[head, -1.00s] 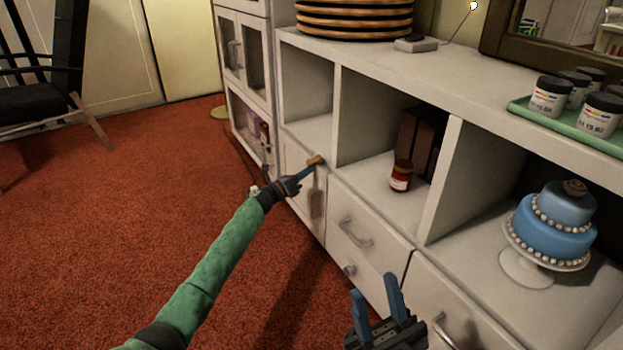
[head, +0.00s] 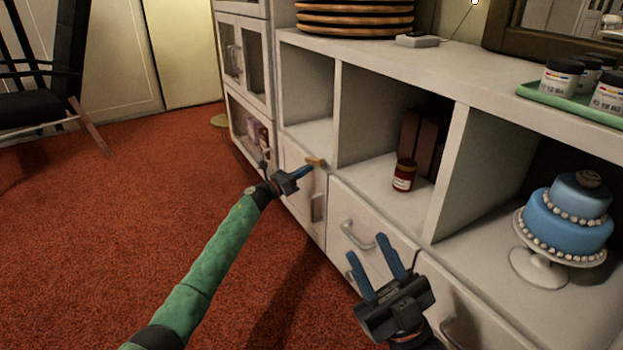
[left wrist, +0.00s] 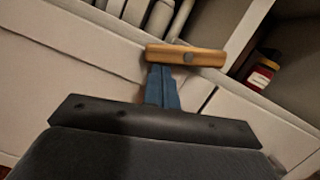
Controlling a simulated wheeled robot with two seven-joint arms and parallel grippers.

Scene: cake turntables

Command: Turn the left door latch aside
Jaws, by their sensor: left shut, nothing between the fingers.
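The left door latch is a small wooden bar (head: 316,161) at the top of the left cabinet door (head: 301,187). In the left wrist view the latch (left wrist: 205,57) lies nearly level across the picture, with a grey screw at its middle. My left gripper (head: 308,170) is shut and empty, its blue fingertips at the latch. In the left wrist view its fingers (left wrist: 162,70) reach the bar's lower edge left of the screw; whether they touch it I cannot tell. My right gripper (head: 376,262) is open and empty in front of the drawers.
A jar with a red label (head: 403,175) stands in the middle cubby. A blue cake (head: 568,222) on a white stand (head: 540,265) is in the right cubby. Metal handles (head: 357,236) stick out near my right gripper. The red carpet at left is mostly clear.

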